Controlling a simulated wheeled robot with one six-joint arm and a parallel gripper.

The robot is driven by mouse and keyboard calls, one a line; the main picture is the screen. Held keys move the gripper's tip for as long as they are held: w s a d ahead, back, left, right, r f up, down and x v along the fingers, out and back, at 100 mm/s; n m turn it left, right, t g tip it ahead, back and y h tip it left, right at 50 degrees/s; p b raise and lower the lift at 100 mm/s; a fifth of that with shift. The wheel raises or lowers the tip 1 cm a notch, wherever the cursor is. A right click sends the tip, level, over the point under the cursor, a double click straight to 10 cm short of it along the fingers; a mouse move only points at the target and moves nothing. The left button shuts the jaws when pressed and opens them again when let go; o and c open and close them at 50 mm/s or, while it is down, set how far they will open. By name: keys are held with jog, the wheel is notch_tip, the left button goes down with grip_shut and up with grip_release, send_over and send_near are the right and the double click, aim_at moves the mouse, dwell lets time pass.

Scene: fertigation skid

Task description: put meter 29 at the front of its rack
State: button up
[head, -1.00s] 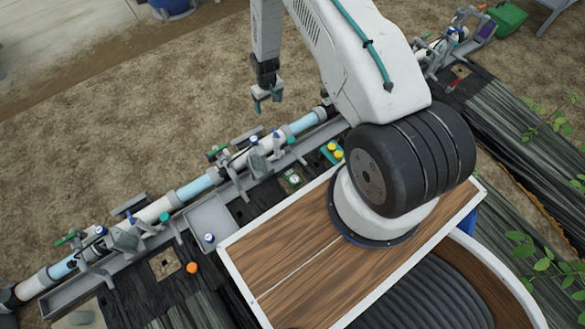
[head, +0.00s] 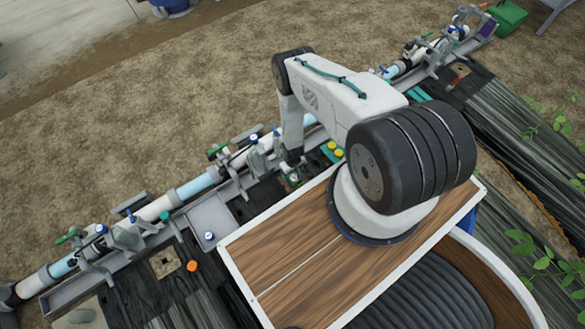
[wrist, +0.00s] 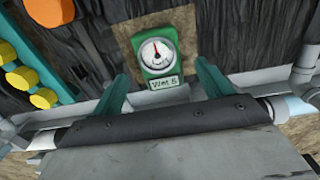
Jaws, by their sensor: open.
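A small green meter with a round white dial and a red needle (wrist: 157,50) lies face up on a brown square patch in the wrist view. Its label looks like "Wet 5"; I see no 29. In the head view, the meter (head: 294,181) is partly covered by my arm. My gripper (wrist: 162,72) is open, its two teal fingers apart on either side of the meter's lower end. It looks empty; I cannot tell the height gap. In the head view my gripper (head: 292,160) points down at the meter. I cannot make out which part is the meter's rack.
A teal block with yellow knobs (wrist: 30,78) stands left of the meter in the wrist view, with an orange object (wrist: 42,12) beyond it. A pipe run with valves (head: 195,186) lies alongside. A grey tray (head: 222,222) holds a blue-and-white item.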

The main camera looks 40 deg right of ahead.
aim_at(293, 175)
jog(key=shift+f, duration=1.75)
jog(key=c, duration=1.1)
jog(key=shift+r, duration=5.5)
